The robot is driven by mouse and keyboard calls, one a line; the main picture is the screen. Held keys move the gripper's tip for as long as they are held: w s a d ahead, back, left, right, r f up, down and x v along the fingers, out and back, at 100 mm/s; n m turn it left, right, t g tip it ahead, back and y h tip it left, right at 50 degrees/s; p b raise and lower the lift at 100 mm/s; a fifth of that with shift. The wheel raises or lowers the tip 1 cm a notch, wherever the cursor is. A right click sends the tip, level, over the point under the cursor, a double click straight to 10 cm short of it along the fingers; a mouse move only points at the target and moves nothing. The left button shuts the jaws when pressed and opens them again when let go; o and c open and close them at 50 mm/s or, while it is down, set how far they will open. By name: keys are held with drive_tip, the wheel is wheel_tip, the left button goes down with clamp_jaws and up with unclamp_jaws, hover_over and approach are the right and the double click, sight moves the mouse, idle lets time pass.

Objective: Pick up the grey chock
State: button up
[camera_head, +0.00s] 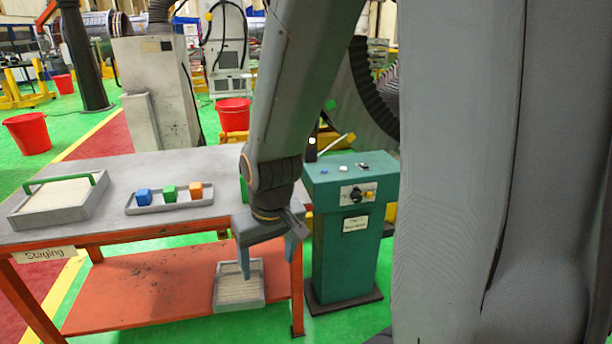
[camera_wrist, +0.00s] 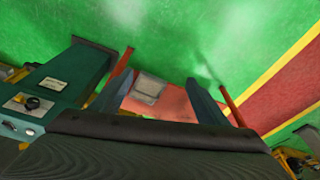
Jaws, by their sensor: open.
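I cannot make out a grey chock in either view. My gripper (camera_head: 268,260) is open and empty, fingers pointing down, at the table's front right edge, in front of the lower shelf. In the wrist view my gripper (camera_wrist: 157,88) has its fingers spread, with a grey tray (camera_wrist: 148,89) on the red shelf seen between them. My arm hides part of the table's right end.
The table (camera_head: 118,168) has a larger grey tray (camera_head: 38,214) with a green handle at left. The lower shelf (camera_head: 150,295) carries a light-lined grey tray (camera_head: 220,304). A green control cabinet (camera_head: 345,255) stands close right. The tabletop behind the block tray is clear.

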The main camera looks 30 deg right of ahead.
drive_tip(key=w+d+f+m+t+h+b, duration=0.1)
drive_tip(key=w+d+t+b, duration=0.3)
drive_tip(key=w, duration=0.7)
drive_tip(key=w+d+f+m+t+h+b, duration=0.1)
drive_tip(key=w+d+f+t+b, duration=0.3)
drive_tip(key=w+d, duration=0.5)
drive_tip(key=w+d+f+t+h+b, duration=0.2)
drive_tip(key=w+d, duration=0.4)
drive_tip(key=w, duration=0.6)
drive_tip(key=shift+w+d+f+m+t+h+b, duration=0.2)
drive_tip(key=shift+f+t+b, duration=0.2)
drive_tip(key=shift+t+b, duration=0.15)
drive_tip(key=shift+w+d+f+m+t+h+b, duration=0.1)
drive_tip(key=shift+d+f+m+t+h+b, duration=0.1)
drive_tip(key=shift+f+t+b, duration=0.3)
drive_tip(key=shift+w+d+r+t+b, duration=0.45)
drive_tip(key=shift+w+d+r+t, duration=0.3)
drive_tip(key=shift+t, duration=0.2)
drive_tip(key=shift+w+r+t, duration=0.2)
drive_tip(key=shift+w+t, duration=0.3)
drive_tip(key=shift+w+d, duration=0.15)
drive_tip(key=shift+w, duration=0.15)
drive_tip(key=shift+f+p+x, duration=0.2)
drive_tip(key=shift+p+x, duration=0.35)
drive_tip(key=shift+x, duration=2.8)
